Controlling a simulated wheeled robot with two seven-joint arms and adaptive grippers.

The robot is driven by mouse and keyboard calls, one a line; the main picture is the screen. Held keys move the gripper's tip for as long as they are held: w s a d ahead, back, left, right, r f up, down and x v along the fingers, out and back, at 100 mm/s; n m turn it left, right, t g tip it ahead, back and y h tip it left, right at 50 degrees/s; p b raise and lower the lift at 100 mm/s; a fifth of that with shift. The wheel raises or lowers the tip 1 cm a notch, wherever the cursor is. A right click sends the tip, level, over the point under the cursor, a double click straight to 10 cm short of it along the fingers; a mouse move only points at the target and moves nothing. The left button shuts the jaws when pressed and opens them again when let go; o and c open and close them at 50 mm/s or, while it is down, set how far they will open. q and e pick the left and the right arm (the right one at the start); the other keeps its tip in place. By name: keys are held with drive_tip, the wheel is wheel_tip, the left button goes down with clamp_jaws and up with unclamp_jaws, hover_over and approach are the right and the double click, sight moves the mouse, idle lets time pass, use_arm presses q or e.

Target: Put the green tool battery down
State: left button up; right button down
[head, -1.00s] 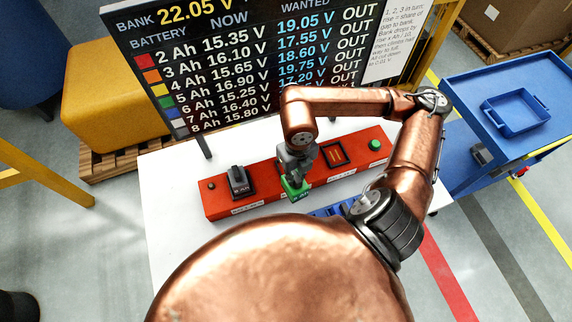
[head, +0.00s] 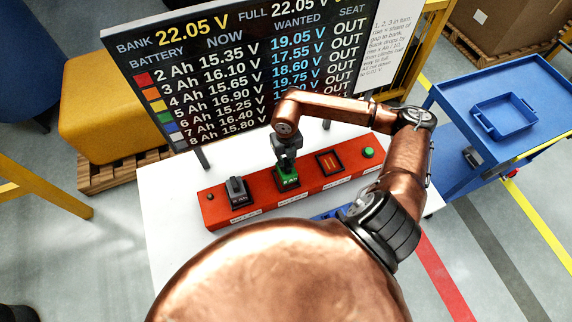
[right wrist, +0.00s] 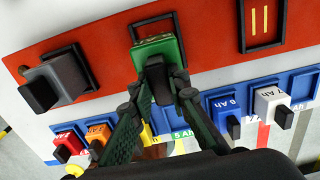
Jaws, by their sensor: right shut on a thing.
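The green tool battery (head: 288,182) is at the middle bay of the red charging bank (head: 262,186). My right gripper (head: 286,157) is shut on its dark grip from above. In the right wrist view the green battery (right wrist: 157,47) stands between my two fingertips (right wrist: 158,86), with the black frame of the bay showing behind and beside it. I cannot tell whether it is fully down in the bay. My left gripper is not in view.
A black battery (head: 237,189) sits in the left bay. The right bay (head: 330,162) is empty, with a green button (head: 368,153) beyond. A blue rack (right wrist: 218,104) with several batteries lies in front. The voltage board (head: 230,70) stands close behind.

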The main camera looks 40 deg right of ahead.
drive_tip(key=shift+w+d+f, duration=0.25)
drive_tip(key=shift+w+f, duration=0.2)
drive_tip(key=shift+f, duration=0.1)
drive_tip(key=shift+f+p, duration=0.8)
drive_tip(key=shift+f, duration=0.8)
drive_tip(key=shift+f, duration=0.1)
drive_tip(key=c, duration=1.8)
unclamp_jaws()
drive_tip(key=shift+c, duration=0.2)
